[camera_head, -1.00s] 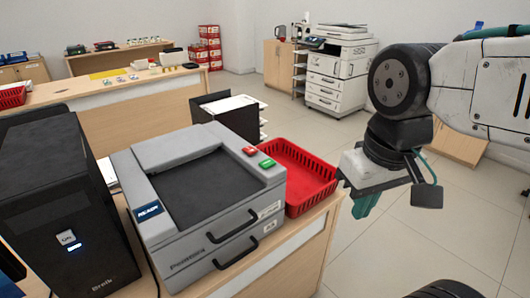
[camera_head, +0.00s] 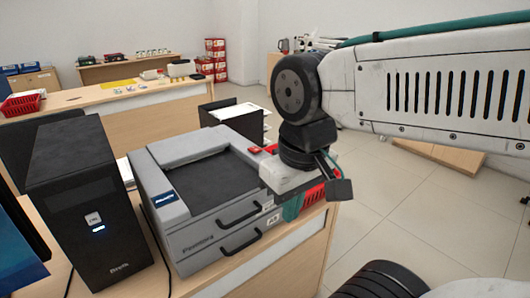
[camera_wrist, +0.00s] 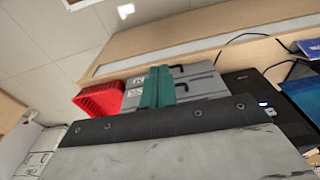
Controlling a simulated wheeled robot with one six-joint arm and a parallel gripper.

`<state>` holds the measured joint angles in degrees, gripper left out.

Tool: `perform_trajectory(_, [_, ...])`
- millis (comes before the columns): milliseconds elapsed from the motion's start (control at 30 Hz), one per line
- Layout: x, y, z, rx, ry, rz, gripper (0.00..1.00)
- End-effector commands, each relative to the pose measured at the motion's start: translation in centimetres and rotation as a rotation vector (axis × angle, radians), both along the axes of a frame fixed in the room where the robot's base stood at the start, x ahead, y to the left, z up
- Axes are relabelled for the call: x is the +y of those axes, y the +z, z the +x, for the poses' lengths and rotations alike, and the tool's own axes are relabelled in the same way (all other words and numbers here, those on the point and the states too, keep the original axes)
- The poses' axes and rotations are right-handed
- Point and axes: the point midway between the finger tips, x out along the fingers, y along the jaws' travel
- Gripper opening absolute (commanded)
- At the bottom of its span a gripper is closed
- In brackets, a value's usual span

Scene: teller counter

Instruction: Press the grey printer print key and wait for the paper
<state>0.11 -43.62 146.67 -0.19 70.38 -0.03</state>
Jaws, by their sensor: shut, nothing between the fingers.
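The grey printer (camera_head: 190,226) stands on the wooden counter, with a blue display (camera_head: 164,199) at its front left corner. Its dark recessed top shows no paper. A red key (camera_head: 254,150) shows on its right rim; the green key beside it is mostly or wholly hidden by my wrist. My gripper (camera_head: 291,210) hangs at the printer's right side, its teal fingers pointing down. In the wrist view the shut, empty fingers (camera_wrist: 157,87) overlap the printer's front (camera_wrist: 199,84). I cannot tell whether they touch it.
A red basket (camera_head: 315,194) sits right of the printer, partly hidden by my gripper; the wrist view shows it too (camera_wrist: 97,99). A black computer tower (camera_head: 95,215) stands close on the printer's left. A black paper rack (camera_head: 230,117) is behind. Open floor lies to the right.

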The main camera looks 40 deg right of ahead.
Motion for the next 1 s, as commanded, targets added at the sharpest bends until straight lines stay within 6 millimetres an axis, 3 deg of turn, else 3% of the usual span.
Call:
perform_trajectory(133, [-0.4,0.9,1.3,0.007,0.067,-0.01,0.0])
perform_trajectory(267, [-1.6,3.1,4.9,0.027,0.271,-0.033,0.0])
perform_trajectory(500, [-6.9,6.8,15.9,0.073,0.873,-0.075,0.0])
perform_trajectory(700, [-12.6,7.1,23.3,0.09,1.313,-0.087,0.0])
perform_trajectory(833, [-15.1,6.7,26.0,0.093,1.495,-0.088,0.0])
perform_trajectory(1000, [-16.5,6.5,27.3,0.092,1.596,-0.089,0.0])
